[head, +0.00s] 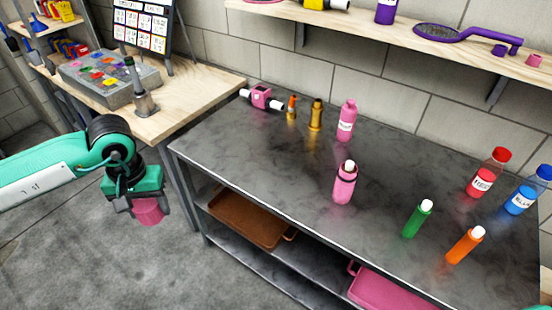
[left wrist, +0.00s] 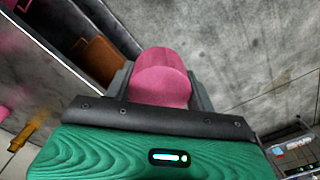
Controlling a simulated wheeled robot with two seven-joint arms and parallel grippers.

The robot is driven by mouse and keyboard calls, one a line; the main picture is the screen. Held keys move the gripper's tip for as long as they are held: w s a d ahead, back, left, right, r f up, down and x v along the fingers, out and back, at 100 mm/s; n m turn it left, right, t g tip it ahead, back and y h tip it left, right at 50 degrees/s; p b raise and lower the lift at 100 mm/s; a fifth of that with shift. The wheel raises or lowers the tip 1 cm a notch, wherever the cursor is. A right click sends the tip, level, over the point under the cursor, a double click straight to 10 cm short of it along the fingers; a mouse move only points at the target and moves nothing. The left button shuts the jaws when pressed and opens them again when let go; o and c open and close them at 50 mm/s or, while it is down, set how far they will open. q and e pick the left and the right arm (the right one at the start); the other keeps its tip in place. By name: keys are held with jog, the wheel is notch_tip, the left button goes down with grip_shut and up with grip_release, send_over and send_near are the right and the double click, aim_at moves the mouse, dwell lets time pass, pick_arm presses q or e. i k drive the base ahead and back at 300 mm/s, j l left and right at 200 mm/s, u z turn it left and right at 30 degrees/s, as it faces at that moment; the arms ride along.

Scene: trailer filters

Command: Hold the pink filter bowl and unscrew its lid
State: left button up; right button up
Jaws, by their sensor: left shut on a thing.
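My left gripper (head: 148,203) is shut on a plain pink cylinder, the pink filter bowl (head: 149,212) by its look. It holds the bowl in the air over the floor, left of the dark workbench. In the left wrist view the pink filter bowl (left wrist: 163,76) sits between the two grey fingers, with a smooth round end showing. I cannot make out a lid on it, as the gripper hides part of it.
The dark workbench (head: 400,165) carries a pink fitting with black and white ends (head: 261,97), brass-coloured fittings (head: 316,115) and several bottles. A wooden bench (head: 185,90) with a grey parts tray stands behind my left arm. A brown tray (head: 250,220) lies on the lower shelf.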

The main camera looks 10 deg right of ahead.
aim_at(344, 184)
jog(key=l+z, duration=0.2)
jog(key=z, duration=0.2)
jog(key=i+l+z, duration=0.1)
jog(key=z, duration=0.3)
jog(key=i+l+z, duration=0.1)
jog(key=l+z, duration=0.25)
jog(key=i+l, duration=0.3)
